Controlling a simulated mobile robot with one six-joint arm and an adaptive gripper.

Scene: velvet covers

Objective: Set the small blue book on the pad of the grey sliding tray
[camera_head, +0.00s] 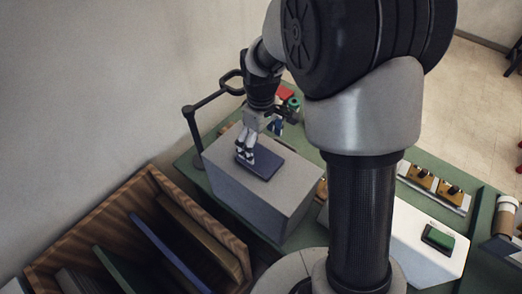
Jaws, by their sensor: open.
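The small dark blue book (266,166) lies flat on top of a large grey block (250,205). My gripper (245,157) points down at the book's left end, with its fingers at or just above the cover; I cannot tell whether they touch it. The gripper is open and nothing is seen lifted in it. I cannot clearly make out the grey sliding tray or its pad; a pale slab (408,250) with a small green piece (438,237) on it stands to the right, partly hidden behind my arm.
A wooden rack (165,240) with upright books or boards stands at the lower left. A black bent stand (192,130) rises behind the block. A green table (480,240) carries brass-coloured fittings (430,185) and a brown cup (505,215). My arm column hides the middle.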

